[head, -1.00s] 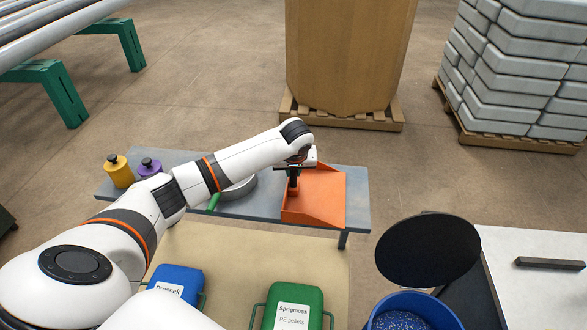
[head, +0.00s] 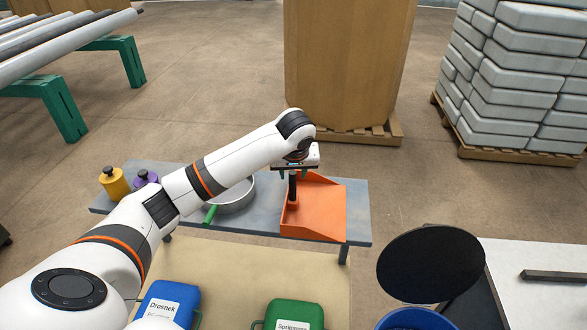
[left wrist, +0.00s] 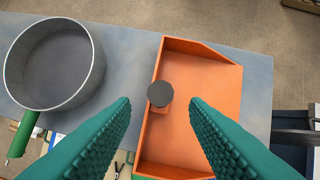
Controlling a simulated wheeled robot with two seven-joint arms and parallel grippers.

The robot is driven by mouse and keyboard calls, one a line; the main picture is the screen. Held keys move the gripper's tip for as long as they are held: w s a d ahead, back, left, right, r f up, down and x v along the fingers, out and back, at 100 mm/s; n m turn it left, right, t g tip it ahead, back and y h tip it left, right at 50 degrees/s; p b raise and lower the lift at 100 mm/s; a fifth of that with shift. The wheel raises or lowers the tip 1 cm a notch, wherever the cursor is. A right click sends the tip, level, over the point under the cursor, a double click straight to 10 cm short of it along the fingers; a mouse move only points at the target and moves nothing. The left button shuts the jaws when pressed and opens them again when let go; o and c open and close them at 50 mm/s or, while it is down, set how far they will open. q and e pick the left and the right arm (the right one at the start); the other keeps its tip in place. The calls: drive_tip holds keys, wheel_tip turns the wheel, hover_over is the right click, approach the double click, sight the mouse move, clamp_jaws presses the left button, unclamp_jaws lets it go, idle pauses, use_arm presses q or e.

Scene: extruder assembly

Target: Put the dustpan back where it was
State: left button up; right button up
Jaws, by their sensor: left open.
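The orange dustpan (head: 322,208) lies on the grey-blue bench at its right end. Its dark upright handle (head: 292,190) stands at the pan's left side. In the left wrist view the dustpan (left wrist: 205,95) shows from above, with the round end of the handle (left wrist: 160,94) between the fingers in the picture. My left gripper (head: 293,174) is open and empty, above the handle and apart from it. Its green ridged fingers (left wrist: 160,103) are spread wide in the left wrist view. My right gripper is not in view.
A grey pan with a green handle (head: 235,197) stands left of the dustpan. Yellow (head: 114,182) and purple (head: 146,178) weights sit at the bench's left end. Blue (head: 170,305) and green (head: 294,314) containers stand on the nearer table. A dark round lid (head: 428,265) is at the right.

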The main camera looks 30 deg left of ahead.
use_arm(q)
drive_tip(key=b+v, duration=0.1)
drive_tip(key=v, duration=0.4)
drive_tip(key=shift+s+r, duration=0.1)
drive_tip(key=shift+r, duration=0.1)
idle(0.3)
